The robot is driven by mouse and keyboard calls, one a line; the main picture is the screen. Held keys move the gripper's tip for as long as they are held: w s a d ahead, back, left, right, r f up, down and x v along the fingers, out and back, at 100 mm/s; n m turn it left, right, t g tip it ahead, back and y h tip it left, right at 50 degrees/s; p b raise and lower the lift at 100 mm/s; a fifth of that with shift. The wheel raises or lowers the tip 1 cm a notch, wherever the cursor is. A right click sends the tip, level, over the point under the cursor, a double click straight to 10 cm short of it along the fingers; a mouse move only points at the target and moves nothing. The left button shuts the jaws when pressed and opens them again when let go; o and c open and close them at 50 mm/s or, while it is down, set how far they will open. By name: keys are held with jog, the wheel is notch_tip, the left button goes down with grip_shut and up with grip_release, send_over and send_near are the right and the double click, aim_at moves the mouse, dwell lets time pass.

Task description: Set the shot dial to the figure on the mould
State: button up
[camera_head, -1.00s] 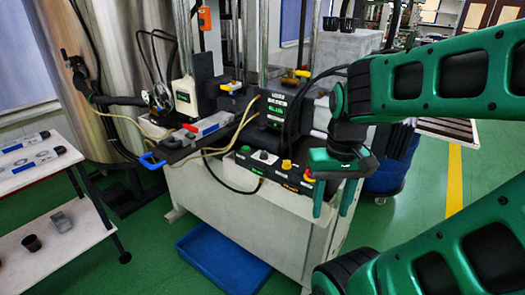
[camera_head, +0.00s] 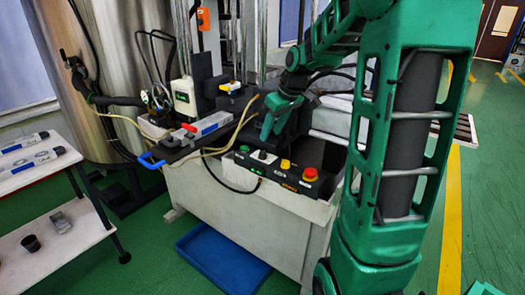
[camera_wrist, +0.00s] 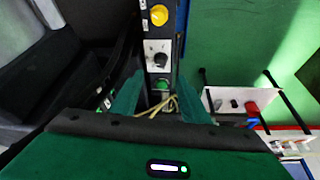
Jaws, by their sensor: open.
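The shot dial appears to be the black knob on a white plate (camera_head: 262,156) on the front control box; it also shows in the wrist view (camera_wrist: 158,58). Its setting is too small to read. My gripper (camera_head: 266,128) is above and behind the box, apart from the dial. In the wrist view my gripper (camera_wrist: 160,90) is open and empty, its fingers either side of the panel strip, level with a green button, with the knob just past the tips. A grey block (camera_head: 208,127) on the machine bench may be the mould; no figure on it is legible.
A yellow button (camera_head: 285,164) and a red button (camera_head: 310,174) sit right of the dial. Yellow hoses (camera_head: 215,151) and a blue handle (camera_head: 150,160) are at the left. A blue tray (camera_head: 222,258) lies on the floor. A white table (camera_head: 35,175) stands far left.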

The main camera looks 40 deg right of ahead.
aim_at(263, 152)
jog(key=x, duration=1)
jog(key=shift+s, duration=0.1)
jog(key=c, duration=0.9)
jog(key=shift+d, duration=0.2)
jog(key=shift+c, duration=0.6)
jog(key=shift+a, duration=0.15)
